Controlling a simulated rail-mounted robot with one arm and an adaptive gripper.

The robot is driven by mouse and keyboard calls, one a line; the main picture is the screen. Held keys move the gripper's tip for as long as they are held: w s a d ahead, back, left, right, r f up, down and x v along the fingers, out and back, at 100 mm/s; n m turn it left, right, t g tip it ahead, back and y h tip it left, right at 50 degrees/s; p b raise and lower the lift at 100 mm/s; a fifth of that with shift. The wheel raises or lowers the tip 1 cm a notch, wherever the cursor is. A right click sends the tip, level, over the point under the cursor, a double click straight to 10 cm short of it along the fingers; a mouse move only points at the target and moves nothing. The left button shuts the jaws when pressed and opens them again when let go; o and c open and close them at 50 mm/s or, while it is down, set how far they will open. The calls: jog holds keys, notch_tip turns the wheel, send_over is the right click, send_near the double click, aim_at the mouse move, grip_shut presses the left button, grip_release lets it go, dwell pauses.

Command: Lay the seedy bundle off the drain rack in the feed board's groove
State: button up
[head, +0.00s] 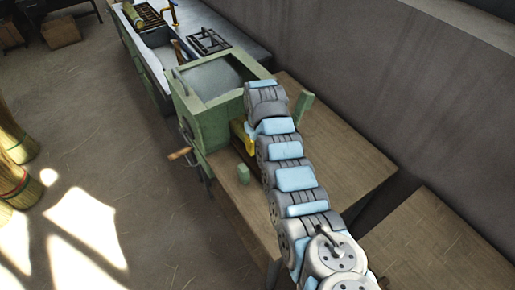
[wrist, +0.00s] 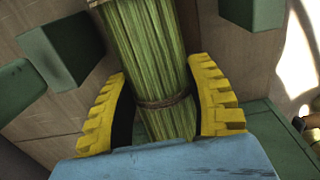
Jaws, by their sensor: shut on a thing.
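My gripper (wrist: 160,110) has its yellow fingers on both sides of a green straw bundle (wrist: 150,60) tied with a brown twine band. The bundle runs away from the gripper over a wooden surface, between two green blocks. No seed heads show on the visible part, and its far end is cut off. In the head view my gripper (head: 248,138) is beside the green machine, over the wooden table (head: 345,150), mostly behind my arm. Another greenish bundle (head: 131,15) lies by the drain rack (head: 152,14) at the far end. I cannot make out the feed board's groove.
A green block (head: 303,105) stands on the table right of my arm and a small one (head: 243,171) stands left. The green machine (head: 205,115) has a wooden-handled crank (head: 181,153) on its left side. A sink (head: 165,50) lies beyond. Straw bundles (head: 18,150) stand at left.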

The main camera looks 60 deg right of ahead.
jog(key=shift+w+d, duration=0.25)
jog(key=shift+w, duration=0.2)
jog(key=shift+f+b, duration=0.4)
jog(key=shift+f, duration=0.4)
jog(key=shift+f, duration=0.15)
jog(key=o, duration=1.1)
jog(key=shift+o, duration=0.2)
notch_tip(320, 180, up, 12)
jog(key=shift+r+p, duration=0.15)
jog(key=shift+p, duration=0.7)
